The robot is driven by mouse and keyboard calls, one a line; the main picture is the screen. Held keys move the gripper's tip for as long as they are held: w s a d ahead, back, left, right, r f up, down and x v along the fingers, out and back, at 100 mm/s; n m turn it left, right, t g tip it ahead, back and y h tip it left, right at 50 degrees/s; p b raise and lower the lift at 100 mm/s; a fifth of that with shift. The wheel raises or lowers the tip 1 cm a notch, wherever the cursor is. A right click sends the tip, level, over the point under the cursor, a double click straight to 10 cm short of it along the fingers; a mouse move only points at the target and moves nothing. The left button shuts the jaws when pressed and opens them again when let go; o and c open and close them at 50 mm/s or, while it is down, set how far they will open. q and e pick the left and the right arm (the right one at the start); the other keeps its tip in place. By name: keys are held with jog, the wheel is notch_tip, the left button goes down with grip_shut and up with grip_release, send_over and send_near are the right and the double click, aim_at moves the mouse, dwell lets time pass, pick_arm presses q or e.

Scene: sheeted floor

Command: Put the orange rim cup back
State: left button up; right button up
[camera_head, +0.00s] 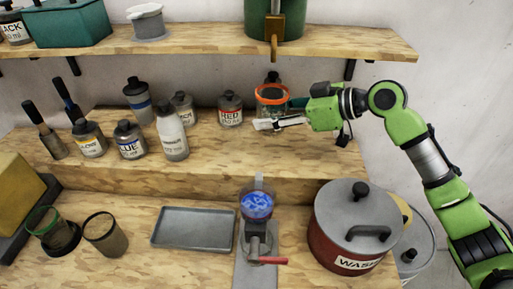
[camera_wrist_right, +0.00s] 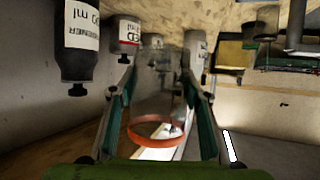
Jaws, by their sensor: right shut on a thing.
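The orange rim cup (camera_head: 272,97) is a clear cup with an orange rim. It is on or just above the raised wooden step (camera_head: 225,150), to the right of the red-label bottle; I cannot tell whether its base touches. My right gripper (camera_head: 276,113) reaches in from the right and is shut on the cup. In the right wrist view the cup (camera_wrist_right: 156,115) sits between the two green-padded fingers (camera_wrist_right: 157,118), with its orange rim nearest the camera. My left gripper is not in view.
The red-label bottle (camera_head: 230,110) stands close left of the cup, and a dark-capped bottle (camera_head: 273,78) is behind it. Several other bottles stand further left. Below are a grey tray (camera_head: 193,229), a mixer with blue contents (camera_head: 257,204) and a red pot (camera_head: 340,245).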

aim_at(281, 132)
jog(key=f, duration=0.1)
jog(key=f+p, duration=0.1)
jog(key=f, duration=0.2)
jog(key=shift+s+f, duration=0.15)
jog(key=shift+s, duration=0.25)
jog(key=shift+f, duration=0.35)
notch_tip(281, 132, down, 4)
jog(key=shift+w+r+p, duration=0.1)
jog(key=shift+w+p, duration=0.05)
jog(key=shift+p, duration=0.55)
jog(key=shift+f, duration=0.3)
jog(key=o, duration=1)
jog(key=shift+c, duration=0.2)
jog(key=shift+o, duration=1)
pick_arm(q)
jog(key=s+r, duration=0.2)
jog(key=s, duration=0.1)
